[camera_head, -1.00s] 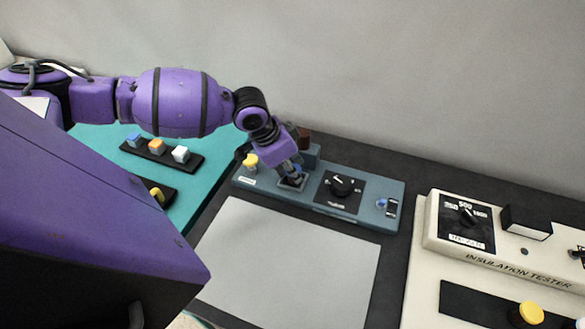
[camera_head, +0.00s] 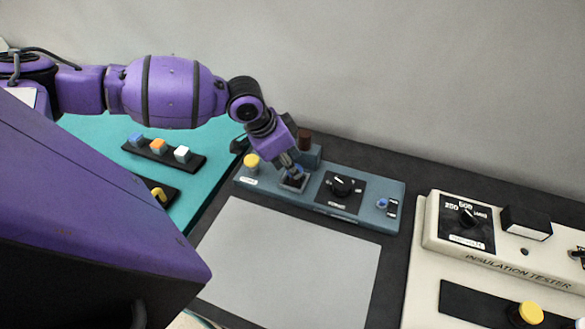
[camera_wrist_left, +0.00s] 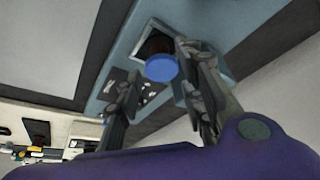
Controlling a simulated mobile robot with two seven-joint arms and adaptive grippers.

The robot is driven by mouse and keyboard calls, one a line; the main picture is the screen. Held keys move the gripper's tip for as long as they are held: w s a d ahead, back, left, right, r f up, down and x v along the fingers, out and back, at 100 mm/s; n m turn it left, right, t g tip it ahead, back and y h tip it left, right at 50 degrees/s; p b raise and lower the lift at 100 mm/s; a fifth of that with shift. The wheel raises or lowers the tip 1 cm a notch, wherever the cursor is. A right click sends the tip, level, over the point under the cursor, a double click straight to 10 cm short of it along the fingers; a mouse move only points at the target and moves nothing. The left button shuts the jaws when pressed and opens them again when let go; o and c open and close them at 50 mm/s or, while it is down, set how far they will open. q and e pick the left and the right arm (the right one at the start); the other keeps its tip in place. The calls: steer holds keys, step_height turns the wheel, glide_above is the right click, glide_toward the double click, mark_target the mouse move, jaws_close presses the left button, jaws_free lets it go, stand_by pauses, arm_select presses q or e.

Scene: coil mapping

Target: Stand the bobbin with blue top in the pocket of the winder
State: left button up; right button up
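The winder (camera_head: 350,217) is a blue-grey box with a dial and a square pocket (camera_head: 292,186) near its left end; the dark pocket opening also shows in the left wrist view (camera_wrist_left: 152,40). The bobbin with blue top (camera_head: 298,169) appears to stand upright in the pocket, its lower part mostly hidden; its blue disc shows in the left wrist view (camera_wrist_left: 161,69). My left gripper (camera_head: 289,163) is just above the bobbin, fingers spread either side of the blue top (camera_wrist_left: 157,62) and seemingly clear of it. My right gripper is not in view.
A yellow knob (camera_head: 251,161) and brown cylinder (camera_head: 305,140) are near the pocket. A grey sheet (camera_head: 290,260) lies clear in front. An insulation tester (camera_head: 500,255) stands right. A rack (camera_head: 165,153) with blue, orange and white tops is on the teal mat (camera_head: 215,150).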

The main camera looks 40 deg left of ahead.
arm_select(q)
steer(key=p+v, duration=0.1)
steer(key=v, duration=0.8)
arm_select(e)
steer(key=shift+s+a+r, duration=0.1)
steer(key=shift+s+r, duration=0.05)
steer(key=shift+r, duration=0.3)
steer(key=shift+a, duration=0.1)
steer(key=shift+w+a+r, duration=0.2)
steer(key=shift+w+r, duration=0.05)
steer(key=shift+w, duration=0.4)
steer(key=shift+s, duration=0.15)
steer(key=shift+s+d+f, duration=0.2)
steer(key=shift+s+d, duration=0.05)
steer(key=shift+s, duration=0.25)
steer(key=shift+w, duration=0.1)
